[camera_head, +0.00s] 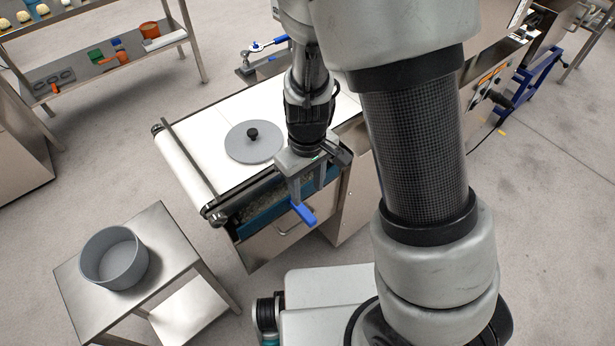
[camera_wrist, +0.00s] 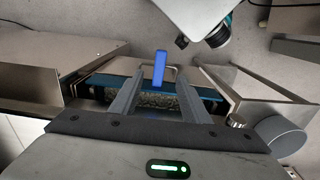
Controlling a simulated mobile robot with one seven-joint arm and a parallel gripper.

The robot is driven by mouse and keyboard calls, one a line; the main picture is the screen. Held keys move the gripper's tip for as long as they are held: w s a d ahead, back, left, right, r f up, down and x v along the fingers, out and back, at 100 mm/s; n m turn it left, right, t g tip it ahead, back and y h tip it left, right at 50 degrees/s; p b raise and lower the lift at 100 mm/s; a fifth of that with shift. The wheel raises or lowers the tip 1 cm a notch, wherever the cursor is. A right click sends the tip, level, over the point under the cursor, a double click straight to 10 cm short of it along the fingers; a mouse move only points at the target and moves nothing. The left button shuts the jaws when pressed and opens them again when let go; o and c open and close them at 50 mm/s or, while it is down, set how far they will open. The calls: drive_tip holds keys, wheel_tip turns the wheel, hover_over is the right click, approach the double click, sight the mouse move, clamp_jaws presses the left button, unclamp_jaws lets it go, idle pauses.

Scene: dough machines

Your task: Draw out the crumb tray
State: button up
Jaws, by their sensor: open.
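The crumb tray (camera_head: 268,248) sits under the end of the belt machine, with a plain steel front, a bar handle and a blue inner part. In the wrist view, the tray (camera_wrist: 118,67) shows its steel edge, blue strip and speckled crumbs. A blue lever (camera_head: 303,213) stands out at the tray front; it also shows between my fingers in the wrist view (camera_wrist: 160,66). My gripper (camera_head: 306,190) is open and points down over the tray's front edge. Its fingers (camera_wrist: 161,82) straddle the lever in the picture; whether they touch it I cannot tell. Part of the handle is hidden.
A grey disc with a black knob (camera_head: 254,142) lies on the white belt (camera_head: 205,130). A steel side table (camera_head: 165,240) with a grey round pan (camera_head: 114,258) stands at the lower left. Bare floor (camera_head: 215,260) lies between table and machine.

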sight(307, 214)
wheel_tip(307, 214, down, 11)
drive_tip(key=b, duration=0.2)
drive_tip(key=shift+r+b, duration=0.1)
drive_tip(key=shift+b, duration=0.3)
drive_tip(key=shift+c, duration=0.2)
clamp_jaws()
